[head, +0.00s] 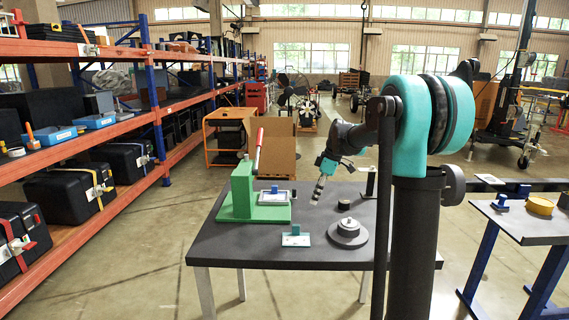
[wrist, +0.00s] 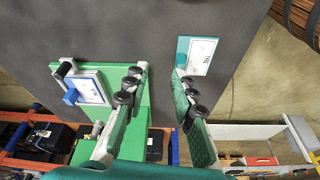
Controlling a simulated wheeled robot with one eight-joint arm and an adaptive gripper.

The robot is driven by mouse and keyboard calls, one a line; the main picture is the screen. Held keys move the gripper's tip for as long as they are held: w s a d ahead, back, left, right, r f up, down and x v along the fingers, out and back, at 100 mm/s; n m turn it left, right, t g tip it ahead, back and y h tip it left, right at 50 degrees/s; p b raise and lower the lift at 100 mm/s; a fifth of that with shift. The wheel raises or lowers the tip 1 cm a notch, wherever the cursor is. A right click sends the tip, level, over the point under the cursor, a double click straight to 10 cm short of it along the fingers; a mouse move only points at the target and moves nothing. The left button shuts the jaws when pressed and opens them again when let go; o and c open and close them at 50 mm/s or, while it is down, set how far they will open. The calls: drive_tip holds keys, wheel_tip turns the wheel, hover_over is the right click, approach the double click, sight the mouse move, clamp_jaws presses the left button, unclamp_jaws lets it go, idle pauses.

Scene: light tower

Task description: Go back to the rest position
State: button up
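My gripper (head: 318,190) hangs above the middle of the dark table (head: 245,252), clear of the things on it. In the wrist view my gripper (wrist: 158,74) shows its two green fingers spread apart with nothing between them. A green press (head: 242,190) with a red lever stands at the table's left, and a white plate with a blue knob (head: 273,197) sits on its base. A teal-edged labelled plate (head: 296,238) lies near the front edge. It also shows in the wrist view (wrist: 199,57), beyond the right finger.
A grey round stepped piece (head: 348,236) and a small black cylinder (head: 343,205) stand on the table's right. Orange shelving (head: 110,131) with cases lines the left. A second table (head: 530,228) stands at the right. Floor is open left of the table.

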drive_tip(key=s+d+f+m, duration=0.1)
drive_tip(key=s+f+m, duration=0.1)
drive_tip(key=s, duration=0.3)
drive_tip(key=s+d+f+m+t+h, duration=0.1)
drive_tip(key=s+f+m, duration=0.1)
drive_tip(key=s, duration=0.3)
drive_tip(key=s+d+f+m, duration=0.2)
drive_tip(key=s+f+m, duration=0.1)
drive_tip(key=s, duration=0.2)
drive_tip(key=shift+s+m+t+h, duration=0.1)
drive_tip(key=shift+m+t+h, duration=0.2)
drive_tip(key=shift+t+h, duration=0.1)
drive_tip(key=s+d+f+m+t+h, duration=0.1)
drive_tip(key=s+f+m, duration=0.3)
drive_tip(key=s, duration=0.4)
drive_tip(key=s+d+f+m, duration=0.2)
drive_tip(key=s+f, duration=0.3)
drive_tip(key=s, duration=0.3)
drive_tip(key=shift+s+d+f+m+t+h, duration=0.2)
drive_tip(key=shift+d+f+m+t+h, duration=0.2)
drive_tip(key=shift+m, duration=0.5)
